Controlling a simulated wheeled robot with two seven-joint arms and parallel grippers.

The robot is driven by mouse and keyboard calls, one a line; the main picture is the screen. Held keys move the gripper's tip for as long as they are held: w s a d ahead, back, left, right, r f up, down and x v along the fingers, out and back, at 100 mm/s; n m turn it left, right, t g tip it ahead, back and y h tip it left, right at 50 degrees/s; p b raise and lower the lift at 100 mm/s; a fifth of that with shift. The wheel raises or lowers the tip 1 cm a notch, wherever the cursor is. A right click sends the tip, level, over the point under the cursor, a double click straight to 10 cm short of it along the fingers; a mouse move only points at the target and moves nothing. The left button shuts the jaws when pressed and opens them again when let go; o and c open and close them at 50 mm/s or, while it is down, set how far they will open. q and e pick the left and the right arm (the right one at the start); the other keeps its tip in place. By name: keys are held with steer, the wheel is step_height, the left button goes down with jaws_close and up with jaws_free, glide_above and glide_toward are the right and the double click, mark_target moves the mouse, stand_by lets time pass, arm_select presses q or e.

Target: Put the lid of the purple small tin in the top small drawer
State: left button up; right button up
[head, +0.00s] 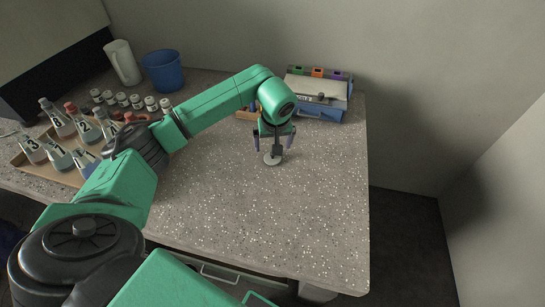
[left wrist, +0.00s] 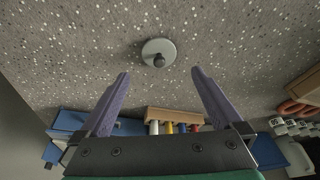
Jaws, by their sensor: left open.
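A round grey lid (left wrist: 158,47) with a dark knob lies flat on the bench in the left wrist view. It also shows in the head view (head: 270,160), just below my left gripper (head: 274,144). In the left wrist view the left gripper (left wrist: 160,73) is open and empty, its two purple fingers spread to either side of the knob's line, apart from the lid. I cannot make out the purple tin for sure. A drawer front with a pale handle (head: 220,274) shows under the bench's front edge, partly hidden by my arm. My right gripper is out of view.
A blue organiser (head: 320,110) with green, orange and purple parts stands at the back right. A wooden rack (left wrist: 175,111) holds coloured items. Flasks, small jars, a blue bucket (head: 163,72) and a white jug (head: 123,63) stand at left. The bench's front right is clear.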

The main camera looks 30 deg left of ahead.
arm_select(q)
steer(key=x, duration=0.6)
steer(key=shift+s+d+p, duration=0.15)
steer(key=shift+p, duration=0.25)
steer(key=c, duration=1.5)
steer(key=shift+r, duration=0.1)
